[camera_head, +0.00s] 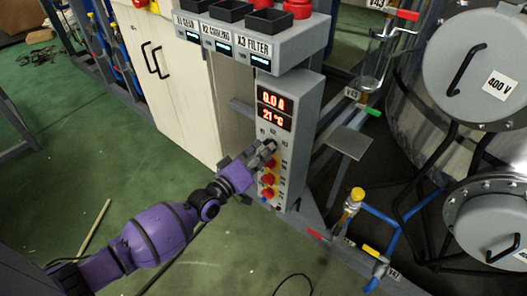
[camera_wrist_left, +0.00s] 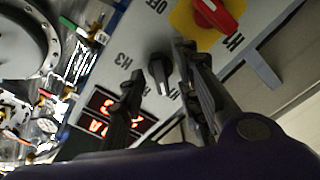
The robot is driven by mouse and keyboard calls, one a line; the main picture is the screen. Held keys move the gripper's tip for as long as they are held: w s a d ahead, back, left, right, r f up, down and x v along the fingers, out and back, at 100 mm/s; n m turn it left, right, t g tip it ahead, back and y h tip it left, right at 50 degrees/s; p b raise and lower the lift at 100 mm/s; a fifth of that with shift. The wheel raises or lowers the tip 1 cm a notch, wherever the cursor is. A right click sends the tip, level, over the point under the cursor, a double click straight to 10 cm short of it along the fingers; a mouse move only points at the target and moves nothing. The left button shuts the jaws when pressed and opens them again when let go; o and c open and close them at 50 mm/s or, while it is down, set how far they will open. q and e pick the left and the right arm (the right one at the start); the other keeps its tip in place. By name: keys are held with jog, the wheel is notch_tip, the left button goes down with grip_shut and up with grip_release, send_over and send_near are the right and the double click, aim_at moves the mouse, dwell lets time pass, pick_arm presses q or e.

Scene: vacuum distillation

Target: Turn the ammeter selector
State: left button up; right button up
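The grey control panel (camera_head: 285,150) has red displays (camera_head: 272,107) reading 0.0 A and 21 °C. The black ammeter selector (camera_wrist_left: 160,72) shows in the left wrist view, with its white mark toward the displays and the labels OFF and H3 nearby. My left gripper (camera_head: 268,150) is at the panel below the displays and mostly covers the selector in the head view. Its fingers (camera_wrist_left: 158,82) are apart, one on each side of the selector; I cannot tell whether they touch it. My right gripper is not in view.
Red-on-yellow switches (camera_head: 268,179) sit below the selector; one also shows large in the left wrist view (camera_wrist_left: 212,14). A box with black trays (camera_head: 268,20) overhangs the panel. Pipes with valves (camera_head: 357,194) and steel vessels stand to the right. The green floor at left is mostly open.

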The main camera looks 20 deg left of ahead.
pick_arm(q)
jog(key=shift+w, duration=0.1)
grip_shut()
jog(key=shift+m, duration=0.3)
jog(key=m+p, duration=0.2)
jog(key=m, duration=0.7)
dwell(0.4)
dwell(0.6)
grip_release()
